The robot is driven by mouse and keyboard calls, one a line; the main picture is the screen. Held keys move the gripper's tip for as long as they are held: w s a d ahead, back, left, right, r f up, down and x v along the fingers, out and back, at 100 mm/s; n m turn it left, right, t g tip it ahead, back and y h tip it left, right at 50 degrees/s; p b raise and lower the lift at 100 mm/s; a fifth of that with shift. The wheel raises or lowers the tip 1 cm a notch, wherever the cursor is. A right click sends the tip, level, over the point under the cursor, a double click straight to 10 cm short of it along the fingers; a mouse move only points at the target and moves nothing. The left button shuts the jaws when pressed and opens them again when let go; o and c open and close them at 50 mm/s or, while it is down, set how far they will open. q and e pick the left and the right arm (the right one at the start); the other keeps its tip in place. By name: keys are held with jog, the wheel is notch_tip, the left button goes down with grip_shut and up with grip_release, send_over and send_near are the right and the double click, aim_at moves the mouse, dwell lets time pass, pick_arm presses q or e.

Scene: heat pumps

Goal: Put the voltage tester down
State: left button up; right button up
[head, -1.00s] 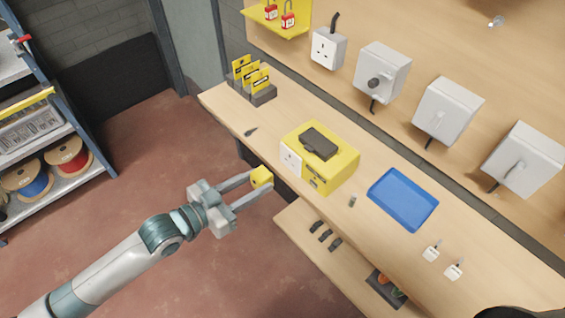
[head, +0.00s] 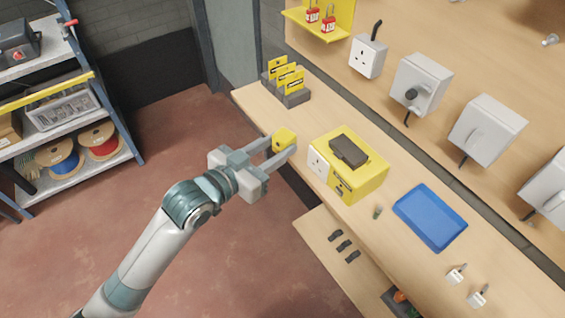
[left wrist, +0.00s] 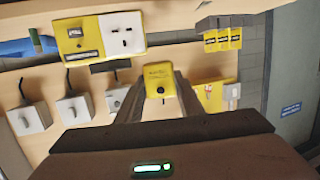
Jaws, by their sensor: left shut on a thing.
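The voltage tester (head: 284,139) is a small yellow block held between the fingers of my left gripper (head: 277,148). It also shows in the left wrist view (left wrist: 159,80), upright between the two fingers. In the head view the gripper is at the bench's front edge, left of the yellow box with a socket (head: 348,165). I cannot tell whether the tester touches the bench top (head: 390,180). My right gripper is not in view.
Several yellow cards stand in dark holders (head: 292,95) at the bench's far left end. A blue tray (head: 430,217) and two white plugs (head: 456,273) lie to the right. Grey switch boxes (head: 487,130) hang on the wall panel. Bench top between the card holders and yellow box looks clear.

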pick_arm(q)
jog(key=a+r+n+t+y+b, duration=0.1)
jog(key=a+n+y, duration=0.6)
jog(key=a, duration=1)
jog(key=r+t+y, duration=0.1)
jog(key=t+y, duration=0.1)
jog(key=y, duration=0.1)
jog(key=shift+w+a+n+t, duration=0.25)
jog(key=shift+n+t, duration=0.05)
jog(key=shift+n, duration=0.1)
